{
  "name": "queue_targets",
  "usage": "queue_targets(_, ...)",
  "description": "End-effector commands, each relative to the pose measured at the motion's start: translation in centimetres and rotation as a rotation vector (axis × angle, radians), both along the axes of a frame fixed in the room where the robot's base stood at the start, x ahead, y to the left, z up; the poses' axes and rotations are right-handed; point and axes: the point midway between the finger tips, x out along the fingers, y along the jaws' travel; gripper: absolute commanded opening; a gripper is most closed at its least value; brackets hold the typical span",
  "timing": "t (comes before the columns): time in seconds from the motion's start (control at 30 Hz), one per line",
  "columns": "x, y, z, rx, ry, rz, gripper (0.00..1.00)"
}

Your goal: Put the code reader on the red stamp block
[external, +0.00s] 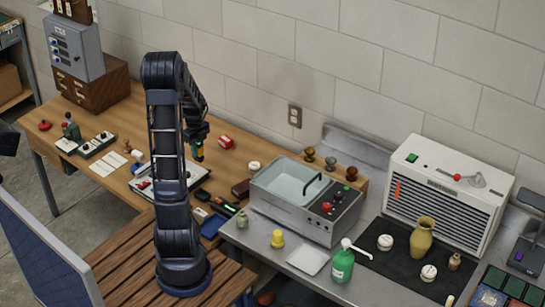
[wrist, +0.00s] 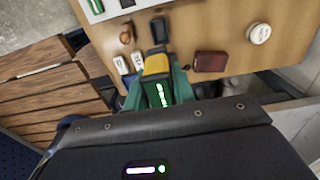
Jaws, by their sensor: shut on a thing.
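My gripper (external: 198,139) is above the wooden bench in the external view. It is shut on a small yellow and dark thing, which I take to be the code reader (external: 198,153). In the wrist view the yellow end of the code reader (wrist: 156,64) shows between green finger parts; the rest is hidden. A dark red block (external: 240,188) lies flat near the bench's right end, apart from the gripper; it also shows in the wrist view (wrist: 210,61). A brighter red thing with a pale face (external: 226,142) lies further back. I cannot tell which is the stamp block.
A white round pot (external: 254,166) stands near the dark red block. A steel sink unit (external: 303,198) stands to the right. A white tray (external: 180,172) lies behind my arm. Small dark items (external: 220,205) crowd the front edge. Bare wood surrounds the brighter red thing.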

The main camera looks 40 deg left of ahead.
Motion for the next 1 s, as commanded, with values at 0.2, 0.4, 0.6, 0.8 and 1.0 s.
queue_targets(0.2,3.4,1.9,1.2,0.0,-0.002,-0.003,0.0)
queue_targets(0.4,9.9,5.3,2.3,-0.001,-0.003,-0.01,0.0)
queue_targets(0.6,16.2,8.4,3.2,-0.001,-0.004,-0.011,0.0)
queue_targets(0.8,22.2,11.1,3.8,-0.002,-0.004,-0.012,0.0)
queue_targets(1.0,27.6,13.6,4.1,-0.001,-0.005,-0.008,0.0)
